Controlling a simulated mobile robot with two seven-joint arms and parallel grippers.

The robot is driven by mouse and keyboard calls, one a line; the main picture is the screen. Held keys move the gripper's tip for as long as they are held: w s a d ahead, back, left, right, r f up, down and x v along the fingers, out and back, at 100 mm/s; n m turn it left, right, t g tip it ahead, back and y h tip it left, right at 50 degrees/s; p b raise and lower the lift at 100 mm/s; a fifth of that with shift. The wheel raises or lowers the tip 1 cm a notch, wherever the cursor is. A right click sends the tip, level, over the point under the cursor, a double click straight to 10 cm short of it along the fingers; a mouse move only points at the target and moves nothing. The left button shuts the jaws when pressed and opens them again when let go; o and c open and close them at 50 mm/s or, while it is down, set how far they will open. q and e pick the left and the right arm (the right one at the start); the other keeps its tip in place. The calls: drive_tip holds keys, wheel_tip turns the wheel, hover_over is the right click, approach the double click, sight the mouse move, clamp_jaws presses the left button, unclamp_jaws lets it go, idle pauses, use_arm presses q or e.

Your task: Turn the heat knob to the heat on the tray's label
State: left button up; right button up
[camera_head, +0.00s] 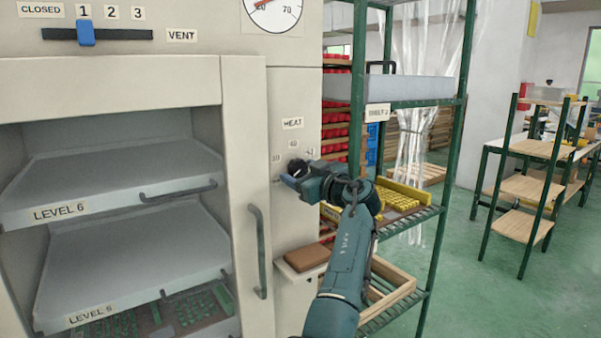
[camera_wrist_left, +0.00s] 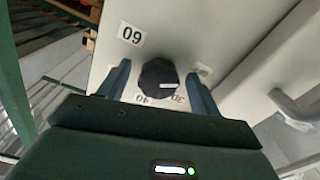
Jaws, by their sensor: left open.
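The dark heat knob (camera_head: 298,167) sits on the cabinet front below the HEAT label (camera_head: 292,123). In the left wrist view the knob (camera_wrist_left: 157,78) has a white mark pointing right. I see no heat label on a tray that I can read. My right gripper is out of view.
A brown block (camera_head: 307,257) rests on a ledge below. A green rack (camera_head: 433,210) stands close on the right. Open floor (camera_head: 480,275) lies beyond it.

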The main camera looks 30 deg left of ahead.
use_arm(q)
drive_tip(key=shift+c, duration=0.2)
drive_tip(key=c, duration=0.9)
drive_tip(key=shift+c, duration=0.2)
